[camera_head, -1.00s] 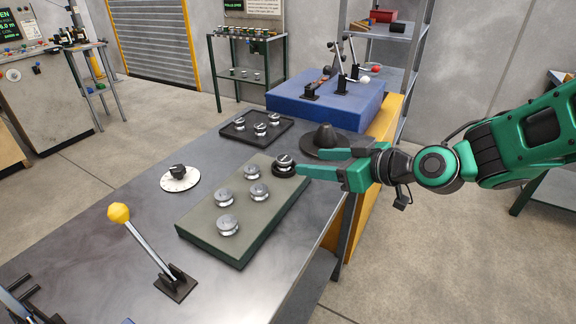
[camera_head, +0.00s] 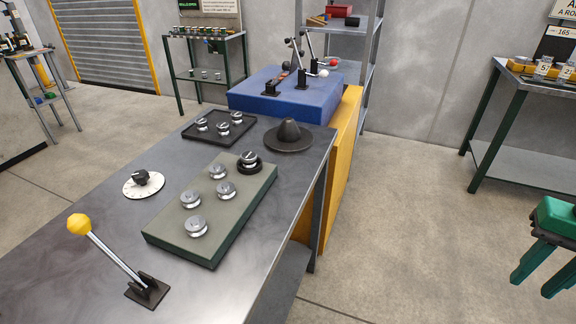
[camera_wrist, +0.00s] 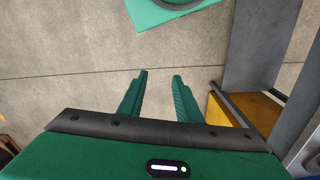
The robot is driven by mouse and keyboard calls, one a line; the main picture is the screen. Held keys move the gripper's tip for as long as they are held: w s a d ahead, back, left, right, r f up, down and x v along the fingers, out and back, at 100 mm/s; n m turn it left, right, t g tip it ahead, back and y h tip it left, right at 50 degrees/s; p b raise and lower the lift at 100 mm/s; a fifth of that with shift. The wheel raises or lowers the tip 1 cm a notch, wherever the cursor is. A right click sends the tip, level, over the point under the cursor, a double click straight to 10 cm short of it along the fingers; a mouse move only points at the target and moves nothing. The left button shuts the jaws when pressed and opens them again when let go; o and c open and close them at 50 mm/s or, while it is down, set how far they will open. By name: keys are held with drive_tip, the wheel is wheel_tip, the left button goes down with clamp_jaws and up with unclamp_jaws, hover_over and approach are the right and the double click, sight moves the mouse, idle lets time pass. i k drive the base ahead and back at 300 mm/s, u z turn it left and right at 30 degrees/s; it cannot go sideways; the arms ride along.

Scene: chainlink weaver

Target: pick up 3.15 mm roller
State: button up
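Several silver rollers sit on the grey-green block on the bench, among them a front roller (camera_head: 196,227), a left roller (camera_head: 190,200) and a right roller (camera_head: 226,191). One more roller (camera_head: 249,158) sits in a black ring at the block's far end. Further rollers (camera_head: 221,127) lie in the black tray (camera_head: 192,139) behind. I cannot read which roller is 3.15 mm. My gripper (camera_head: 533,284) is at the right edge of the head view, over the floor and far from the rollers. In the wrist view my gripper (camera_wrist: 160,75) is open and empty, with only floor between its fingers.
The bench (camera_head: 80,285) carries a yellow-knobbed lever (camera_head: 110,256), a white dial (camera_head: 143,184), a dark cone (camera_head: 289,135) and a blue machine (camera_head: 300,100) with levers. A green-legged table (camera_head: 515,135) with small labelled items stands at right. Open floor (camera_head: 410,220) lies between.

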sight(248, 158)
drive_tip(key=k, duration=1)
drive_tip(key=z, duration=0.55)
drive_tip(key=i, duration=1.4)
drive_tip(key=u, duration=0.75)
